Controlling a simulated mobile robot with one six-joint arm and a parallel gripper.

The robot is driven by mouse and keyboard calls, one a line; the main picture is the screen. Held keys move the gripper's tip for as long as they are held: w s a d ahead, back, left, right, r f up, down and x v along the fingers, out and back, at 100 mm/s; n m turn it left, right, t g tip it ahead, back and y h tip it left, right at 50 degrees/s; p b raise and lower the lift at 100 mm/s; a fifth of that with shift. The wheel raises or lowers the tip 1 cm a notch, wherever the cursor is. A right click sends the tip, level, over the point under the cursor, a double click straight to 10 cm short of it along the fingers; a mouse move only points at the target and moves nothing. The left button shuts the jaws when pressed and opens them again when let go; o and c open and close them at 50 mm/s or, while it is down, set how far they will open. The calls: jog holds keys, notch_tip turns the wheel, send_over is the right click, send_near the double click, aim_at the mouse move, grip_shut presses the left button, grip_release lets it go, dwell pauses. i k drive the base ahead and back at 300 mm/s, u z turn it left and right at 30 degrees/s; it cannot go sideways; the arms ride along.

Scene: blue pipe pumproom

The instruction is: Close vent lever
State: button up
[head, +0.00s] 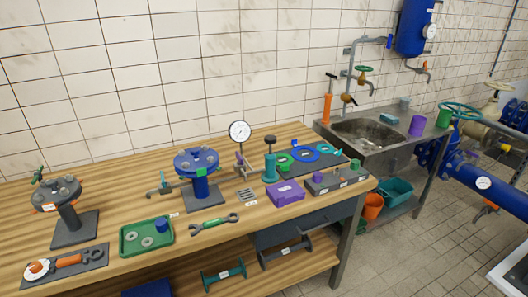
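I cannot tell for sure which part is the vent lever. On the wooden workbench (130,185), a small valve with a purple handle (240,160) sits below a round white pressure gauge (239,131). A grey-green valve fitting (162,184) sticks out left of the blue flanged stand (197,165). A green handle (38,175) tops the dark flanged stand at the far left. The lever positions are too small to read. My gripper is not in view.
The bench holds a green tray (128,248), a wrench (214,222), a purple box (285,194) and a teal bottle-like tool (270,165). A metal sink (343,137) stands right of it. Blue pipes (505,190) run at the right. Tiled floor (400,255) is open in front.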

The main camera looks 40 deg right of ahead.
aim_at(240, 161)
jog(key=z, duration=0.9)
jog(key=k, duration=0.95)
jog(key=i, duration=0.75)
